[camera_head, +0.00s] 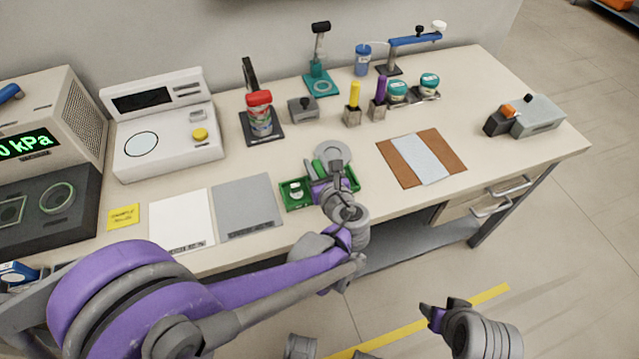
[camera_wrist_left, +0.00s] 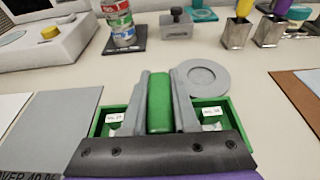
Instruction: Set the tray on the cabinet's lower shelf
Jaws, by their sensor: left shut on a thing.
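The green tray (camera_head: 289,200) is at the front middle of the workbench, with small labelled items in its left and right compartments. In the left wrist view the tray (camera_wrist_left: 98,124) shows a raised green handle (camera_wrist_left: 159,103) across its middle. My left gripper (camera_head: 326,180) is above the tray, its two grey fingers shut on the handle from both sides. I cannot tell whether the tray touches the bench. My right gripper (camera_head: 442,312) is low at the front right, away from the bench; its finger opening is unclear. I cannot make out the cabinet.
A grey mat (camera_head: 247,207) lies left of the tray and a round grey disc (camera_head: 334,152) behind it. A brown and pale-blue mat (camera_head: 421,158) lies right. Floor is clear at right.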

